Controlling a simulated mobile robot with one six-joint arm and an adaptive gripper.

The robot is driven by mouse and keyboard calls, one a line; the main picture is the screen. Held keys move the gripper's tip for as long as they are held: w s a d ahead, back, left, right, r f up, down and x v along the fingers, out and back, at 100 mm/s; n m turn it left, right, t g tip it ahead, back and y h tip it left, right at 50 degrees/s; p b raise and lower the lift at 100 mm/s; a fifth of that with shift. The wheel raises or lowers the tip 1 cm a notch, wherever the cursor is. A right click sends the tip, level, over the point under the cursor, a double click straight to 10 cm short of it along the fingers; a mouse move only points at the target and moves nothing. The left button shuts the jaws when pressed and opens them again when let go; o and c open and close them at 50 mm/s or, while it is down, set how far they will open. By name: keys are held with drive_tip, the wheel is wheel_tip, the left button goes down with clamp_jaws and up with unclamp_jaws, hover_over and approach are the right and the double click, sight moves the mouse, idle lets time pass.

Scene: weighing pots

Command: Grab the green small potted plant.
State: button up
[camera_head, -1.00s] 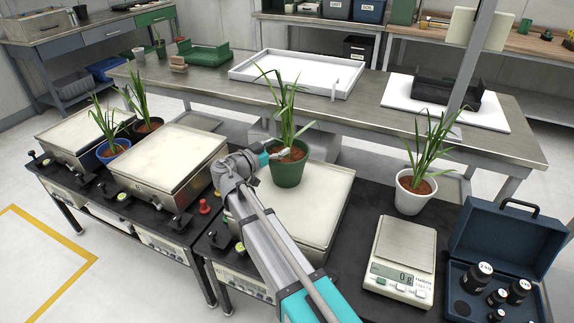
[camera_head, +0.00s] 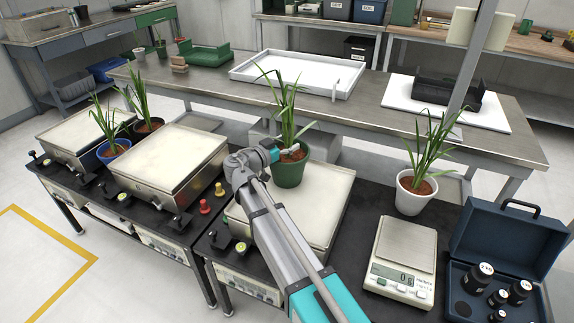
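The green small potted plant (camera_head: 289,172) stands upright on the cream plate of the right-hand large scale (camera_head: 322,190). It has brown soil and long thin green leaves. My gripper (camera_head: 292,152) is at the pot's upper rim, over its left and middle part. My arm reaches up to it from the bottom of the picture. The fingertips are small and overlap the rim and soil, so I cannot tell whether they are open, shut or touching the pot.
A white potted plant (camera_head: 413,195) stands to the right, near a small digital scale (camera_head: 402,262) and a blue weight case (camera_head: 508,240). A blue potted plant (camera_head: 113,150) and a dark-potted plant (camera_head: 149,125) stand at left. Another large scale (camera_head: 170,158) lies left of my arm.

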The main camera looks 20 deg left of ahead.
sight(287, 137)
clamp_jaws()
drive_tip(key=shift+r, duration=0.25)
idle(0.3)
wheel_tip(287, 137, up, 3)
drive_tip(key=p, duration=0.3)
drive_tip(key=shift+f, duration=0.2)
drive_tip(key=s+d+r+p, duration=0.2)
drive_tip(key=s+r+p, duration=0.8)
drive_tip(key=s, duration=0.3)
drive_tip(key=shift+s+d, duration=0.3)
drive_tip(key=shift+s, duration=0.05)
